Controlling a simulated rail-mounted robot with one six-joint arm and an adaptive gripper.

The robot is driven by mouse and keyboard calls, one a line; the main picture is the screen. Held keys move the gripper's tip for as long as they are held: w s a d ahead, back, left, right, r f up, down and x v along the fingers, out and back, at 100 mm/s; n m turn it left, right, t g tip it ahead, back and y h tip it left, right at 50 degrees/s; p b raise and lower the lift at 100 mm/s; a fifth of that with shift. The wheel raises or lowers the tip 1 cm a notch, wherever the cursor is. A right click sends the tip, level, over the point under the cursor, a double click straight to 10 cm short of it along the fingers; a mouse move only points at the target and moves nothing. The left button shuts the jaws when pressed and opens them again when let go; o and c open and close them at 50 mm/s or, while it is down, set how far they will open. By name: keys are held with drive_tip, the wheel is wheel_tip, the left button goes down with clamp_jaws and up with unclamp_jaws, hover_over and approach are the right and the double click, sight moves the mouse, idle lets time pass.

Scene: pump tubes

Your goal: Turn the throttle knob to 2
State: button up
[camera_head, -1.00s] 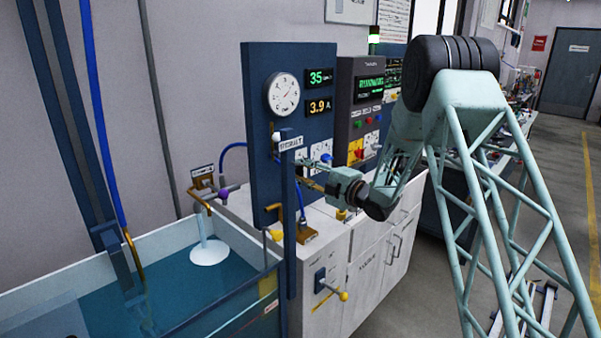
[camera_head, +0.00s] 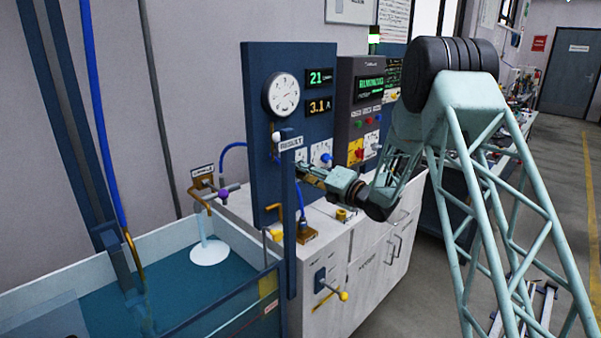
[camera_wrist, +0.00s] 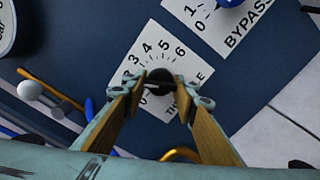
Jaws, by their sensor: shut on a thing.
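The throttle knob (camera_wrist: 160,80) is a small dark knob on a white dial plate (camera_wrist: 152,52) in the wrist view. The figures 3, 4, 5 and 6 show above it, and my fingers partly cover the lower figures and the label. My gripper (camera_wrist: 161,93) is shut on the knob, with a finger on either side. I cannot clearly tell which figure the knob points to. In the head view my gripper (camera_head: 306,170) reaches to the blue panel (camera_head: 262,110), and the knob is hidden there.
The blue bypass knob (camera_head: 326,158) is just right of my gripper. The round gauge (camera_head: 282,95) is above, beside displays reading 21 (camera_head: 320,77) and 3.1 (camera_head: 319,105). A water tank (camera_head: 200,290) is at left.

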idle(0.3)
drive_tip(key=o, duration=0.9)
drive_tip(key=shift+d, duration=0.15)
drive_tip(key=shift+v, duration=5.95)
drive_tip(key=shift+r, duration=0.15)
